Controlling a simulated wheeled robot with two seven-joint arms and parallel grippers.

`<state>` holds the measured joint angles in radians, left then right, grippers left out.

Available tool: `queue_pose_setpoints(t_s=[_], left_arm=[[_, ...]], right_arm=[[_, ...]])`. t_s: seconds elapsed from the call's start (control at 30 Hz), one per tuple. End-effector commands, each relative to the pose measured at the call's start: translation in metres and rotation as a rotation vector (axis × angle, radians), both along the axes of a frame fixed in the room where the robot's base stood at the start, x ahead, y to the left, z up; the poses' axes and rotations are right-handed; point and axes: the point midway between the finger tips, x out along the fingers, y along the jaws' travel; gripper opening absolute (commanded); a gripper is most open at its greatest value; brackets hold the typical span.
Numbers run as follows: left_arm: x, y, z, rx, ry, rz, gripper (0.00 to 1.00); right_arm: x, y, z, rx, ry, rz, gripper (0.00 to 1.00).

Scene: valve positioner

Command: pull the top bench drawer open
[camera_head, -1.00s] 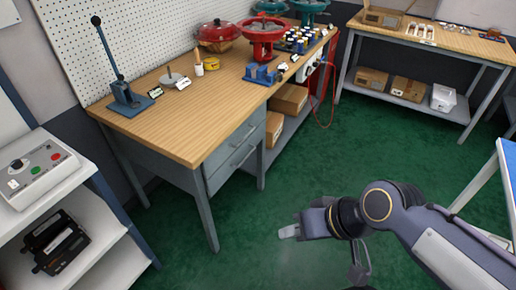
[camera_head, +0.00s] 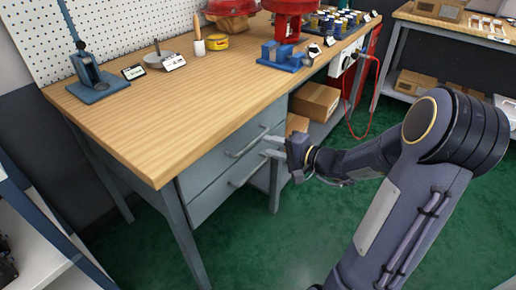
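The bench has two grey drawers, one above the other, under its wooden top. The top drawer (camera_head: 215,168) looks shut, with a bar handle (camera_head: 246,147) across its front. The lower drawer (camera_head: 212,199) also looks shut and has a similar handle (camera_head: 248,174). My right gripper (camera_head: 269,146) is in front of the drawers at the right end of the top handle. Its two pale fingers point left and show a gap between them. I cannot tell whether they touch the handle or stand just in front of it. My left gripper is not in view.
The bench top (camera_head: 170,120) carries a blue lever press (camera_head: 95,80), a blue block fixture (camera_head: 283,56) and red valve parts (camera_head: 290,8). Cardboard boxes (camera_head: 315,101) sit on the shelf right of the drawers. Green floor (camera_head: 270,235) lies open in front of the bench.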

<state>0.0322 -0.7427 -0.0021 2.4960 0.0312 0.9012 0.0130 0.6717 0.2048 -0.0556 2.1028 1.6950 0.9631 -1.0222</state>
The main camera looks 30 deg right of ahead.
Motion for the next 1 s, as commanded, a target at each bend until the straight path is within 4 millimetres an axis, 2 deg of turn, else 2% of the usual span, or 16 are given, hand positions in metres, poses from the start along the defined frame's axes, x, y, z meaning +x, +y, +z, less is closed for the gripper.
queue_pose_setpoints(t_s=[0.1, 0.3, 0.67, 0.93, 1.0], left_arm=[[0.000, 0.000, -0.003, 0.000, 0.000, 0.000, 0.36], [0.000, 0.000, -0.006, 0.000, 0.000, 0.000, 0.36], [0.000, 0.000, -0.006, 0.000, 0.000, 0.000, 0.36], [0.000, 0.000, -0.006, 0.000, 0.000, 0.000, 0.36], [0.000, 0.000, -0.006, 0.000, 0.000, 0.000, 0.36]], right_arm=[[0.019, 0.009, -0.005, 0.002, 0.000, 0.006, 0.32], [0.042, 0.019, -0.010, 0.001, 0.002, 0.004, 0.32], [0.049, 0.021, -0.010, 0.001, 0.001, 0.002, 0.32], [0.049, 0.021, -0.011, 0.001, 0.002, 0.003, 0.00], [0.048, 0.021, -0.010, 0.001, 0.002, 0.003, 0.00]])
